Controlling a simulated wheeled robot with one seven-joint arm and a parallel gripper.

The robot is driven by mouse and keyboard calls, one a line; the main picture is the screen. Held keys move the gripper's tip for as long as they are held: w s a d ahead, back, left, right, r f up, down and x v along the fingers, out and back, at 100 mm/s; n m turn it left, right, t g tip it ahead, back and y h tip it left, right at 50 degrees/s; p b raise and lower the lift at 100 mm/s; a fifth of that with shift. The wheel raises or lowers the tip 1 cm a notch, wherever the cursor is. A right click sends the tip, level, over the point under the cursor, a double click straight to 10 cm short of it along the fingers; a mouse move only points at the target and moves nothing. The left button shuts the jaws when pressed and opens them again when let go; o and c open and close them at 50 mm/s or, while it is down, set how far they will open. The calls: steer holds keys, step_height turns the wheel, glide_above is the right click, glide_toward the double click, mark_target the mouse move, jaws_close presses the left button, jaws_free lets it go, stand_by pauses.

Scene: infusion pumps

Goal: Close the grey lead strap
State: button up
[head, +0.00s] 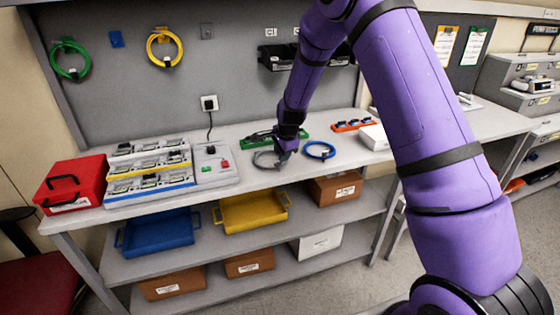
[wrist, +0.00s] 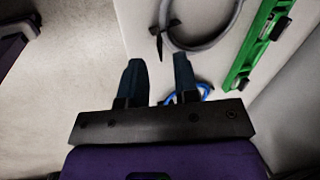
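The grey lead (head: 264,160) lies coiled on the bench top, and part of its loop shows at the top of the wrist view (wrist: 205,45). A small dark strap (wrist: 158,42) sits at the left side of that loop, with ends sticking out from the lead; it looks unfastened, though it is small and blurred. My gripper (wrist: 159,66) is open and empty, with a clear gap between its two dark fingers. The fingertips are just short of the strap in the wrist view. In the head view my gripper (head: 284,158) is low over the bench at the right side of the grey coil.
A blue coiled lead (head: 320,150) lies close on the right, partly hidden behind a finger in the wrist view. A green rail-like holder (wrist: 262,40) lies beyond the grey lead. The pump rack (head: 150,172) and red case (head: 72,185) stand left. The bench's front edge is near.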

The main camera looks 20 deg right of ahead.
steer(key=shift+x, duration=2.15)
jaws_close()
